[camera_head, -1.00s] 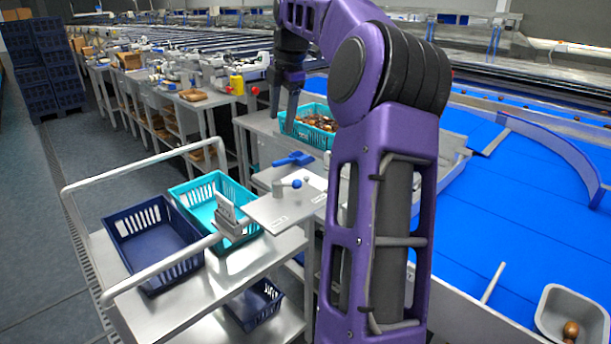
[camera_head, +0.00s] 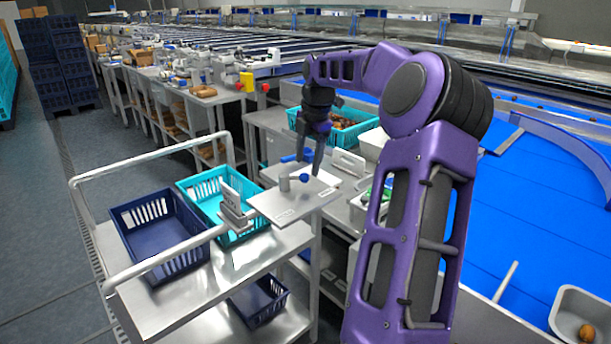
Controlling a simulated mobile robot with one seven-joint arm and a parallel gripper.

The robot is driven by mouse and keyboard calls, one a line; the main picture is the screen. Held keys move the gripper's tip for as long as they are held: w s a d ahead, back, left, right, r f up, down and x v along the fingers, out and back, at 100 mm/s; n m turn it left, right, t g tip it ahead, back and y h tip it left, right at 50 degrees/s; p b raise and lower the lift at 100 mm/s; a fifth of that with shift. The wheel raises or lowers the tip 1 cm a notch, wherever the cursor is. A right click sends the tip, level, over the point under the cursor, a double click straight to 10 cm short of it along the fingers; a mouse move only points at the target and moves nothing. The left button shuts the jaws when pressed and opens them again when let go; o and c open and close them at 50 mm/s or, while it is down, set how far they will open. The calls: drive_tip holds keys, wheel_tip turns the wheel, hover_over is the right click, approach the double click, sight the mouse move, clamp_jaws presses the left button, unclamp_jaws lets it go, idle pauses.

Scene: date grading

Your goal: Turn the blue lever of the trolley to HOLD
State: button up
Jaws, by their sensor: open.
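The trolley (camera_head: 200,308) stands at the left, and a grey plate (camera_head: 268,206) sticks out at its right side. On the plate is the lever, with a short metal post (camera_head: 284,182) and a blue ball knob (camera_head: 304,178) pointing right. Small labels on the plate are too small to read. My gripper (camera_head: 309,166) points down with its fingers open, just above and behind the knob. I cannot tell whether a finger touches the knob.
The trolley carries a dark blue crate (camera_head: 115,219) and a turquoise crate (camera_head: 183,184) on top, with a small sign holder (camera_head: 233,222) beside the plate. Behind my gripper is a bench with a turquoise basket (camera_head: 372,134) of dates. A blue conveyor (camera_head: 530,240) lies right.

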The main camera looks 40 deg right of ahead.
drive_tip(key=shift+w+f, duration=0.2)
drive_tip(key=shift+f, duration=0.8)
drive_tip(key=shift+w+f, duration=0.2)
drive_tip(key=shift+f, duration=0.8)
clamp_jaws()
